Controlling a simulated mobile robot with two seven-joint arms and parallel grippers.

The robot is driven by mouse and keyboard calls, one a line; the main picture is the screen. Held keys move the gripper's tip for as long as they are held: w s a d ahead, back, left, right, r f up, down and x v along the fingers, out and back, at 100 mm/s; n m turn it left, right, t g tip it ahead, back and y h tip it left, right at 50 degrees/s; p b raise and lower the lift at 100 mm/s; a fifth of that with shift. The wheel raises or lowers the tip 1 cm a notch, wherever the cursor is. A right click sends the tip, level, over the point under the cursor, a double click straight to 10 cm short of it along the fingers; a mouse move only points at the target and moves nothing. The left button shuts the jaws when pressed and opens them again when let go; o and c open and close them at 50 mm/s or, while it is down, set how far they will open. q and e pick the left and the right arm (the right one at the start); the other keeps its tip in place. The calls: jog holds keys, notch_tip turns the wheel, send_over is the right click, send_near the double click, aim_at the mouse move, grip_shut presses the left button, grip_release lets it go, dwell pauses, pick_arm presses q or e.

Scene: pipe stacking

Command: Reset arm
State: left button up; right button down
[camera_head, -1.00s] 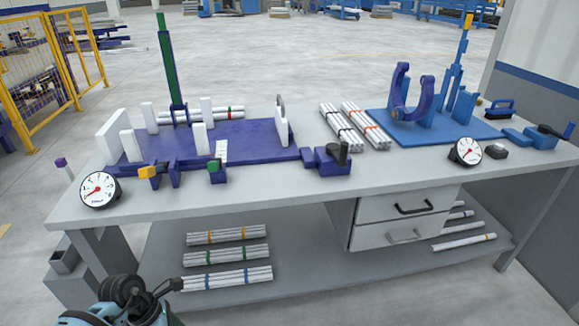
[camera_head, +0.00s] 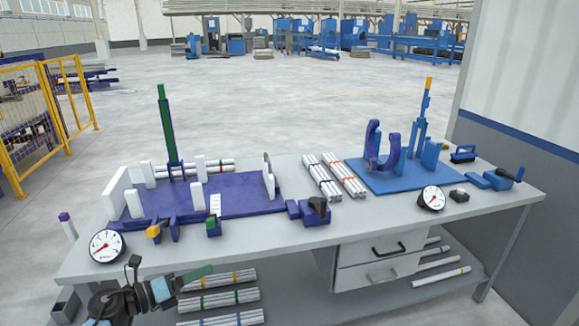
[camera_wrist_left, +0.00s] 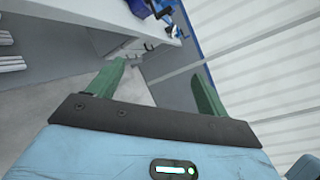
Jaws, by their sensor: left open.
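My left gripper (camera_head: 198,275) is low at the left in the head view, in front of the workbench's front edge, with a green finger pointing right. In the left wrist view its two green fingers (camera_wrist_left: 158,74) are spread apart with nothing between them. The wrist view looks along the bench front toward the drawers and the ribbed wall. My right arm and gripper are not in view.
The workbench (camera_head: 270,246) carries a purple fixture (camera_head: 240,190), a blue fixture (camera_head: 400,180), pipe bundles (camera_head: 335,175) and a dial gauge (camera_head: 107,246). More pipe bundles (camera_head: 218,299) lie on the lower shelf, partly near my left gripper. Open floor lies behind the bench.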

pick_arm(q)
jog(key=w+a+r+n+t+y, duration=0.6)
jog(key=a+n+t, duration=0.3)
jog(key=n, duration=0.7)
jog(key=a+f+n+g+y, duration=0.4)
jog(key=a+f+n+y, duration=0.4)
jog(key=n, duration=0.9)
jog(key=s+d+f+g+h, duration=0.1)
jog(key=s+d+f+g, duration=0.1)
jog(key=s+d+f, duration=0.6)
jog(key=s+d+f+g+h, duration=0.1)
jog(key=s+d+f+g, duration=0.15)
jog(key=s+f, duration=0.85)
jog(key=s+d+f+n+g, duration=0.1)
jog(key=s+d, duration=0.3)
jog(key=s, duration=0.9)
jog(key=s+d+g+h, duration=0.1)
jog(key=s+d, duration=0.3)
jog(key=s, duration=0.9)
jog(key=shift+s+d+f+n, duration=0.2)
jog(key=shift+d+f+n, duration=0.1)
jog(key=shift+f+n, duration=0.1)
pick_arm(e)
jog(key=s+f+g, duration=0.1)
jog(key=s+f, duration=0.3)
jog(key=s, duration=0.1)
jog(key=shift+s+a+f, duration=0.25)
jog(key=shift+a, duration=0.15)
